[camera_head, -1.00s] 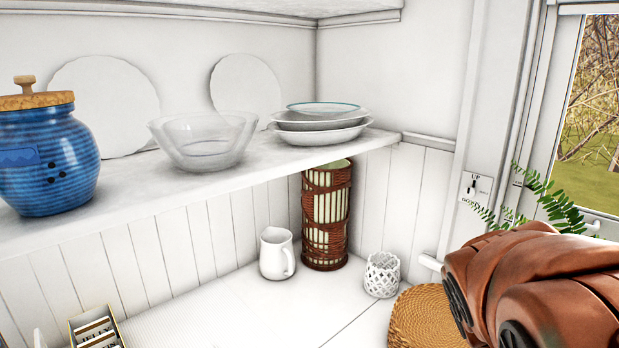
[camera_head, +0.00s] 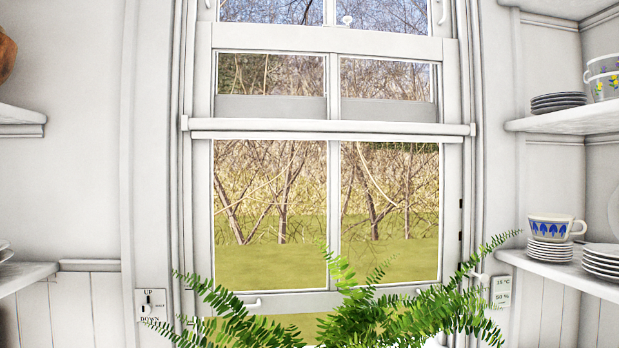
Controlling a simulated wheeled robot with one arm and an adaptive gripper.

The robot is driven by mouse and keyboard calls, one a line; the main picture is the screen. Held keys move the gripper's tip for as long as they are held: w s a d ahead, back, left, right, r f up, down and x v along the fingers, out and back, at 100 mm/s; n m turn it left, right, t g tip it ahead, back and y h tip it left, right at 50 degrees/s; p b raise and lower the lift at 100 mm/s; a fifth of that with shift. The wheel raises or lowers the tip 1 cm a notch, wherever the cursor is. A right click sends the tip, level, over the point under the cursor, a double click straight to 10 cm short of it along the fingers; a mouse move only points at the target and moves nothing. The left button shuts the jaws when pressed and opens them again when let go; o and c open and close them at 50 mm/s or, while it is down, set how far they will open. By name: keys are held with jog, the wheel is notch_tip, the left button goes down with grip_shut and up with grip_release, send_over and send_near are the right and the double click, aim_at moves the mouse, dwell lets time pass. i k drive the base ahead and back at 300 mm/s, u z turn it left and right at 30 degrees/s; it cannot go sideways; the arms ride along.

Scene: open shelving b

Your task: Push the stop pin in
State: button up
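A sash window (camera_head: 328,216) fills the middle of the view. A small white peg-like part (camera_head: 480,278) sticks out at the right side of its frame, beside the fern; I cannot tell whether it is the stop pin or how far in it sits. Dark slots (camera_head: 461,236) show along the right side of the frame. The lower sash's bottom rail (camera_head: 300,301) carries small white handles, and grass shows beneath the rail. A white knob (camera_head: 347,20) sits high on the middle bar. My gripper is not in view.
A green fern (camera_head: 360,312) covers the window's bottom edge. An UP/DOWN switch plate (camera_head: 151,305) is on the left wall, a small reading panel (camera_head: 501,291) on the right. Right shelves hold a blue-patterned cup (camera_head: 556,227) and stacked plates (camera_head: 603,262).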

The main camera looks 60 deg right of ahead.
aim_at(484, 279)
jog(key=z, duration=1.95)
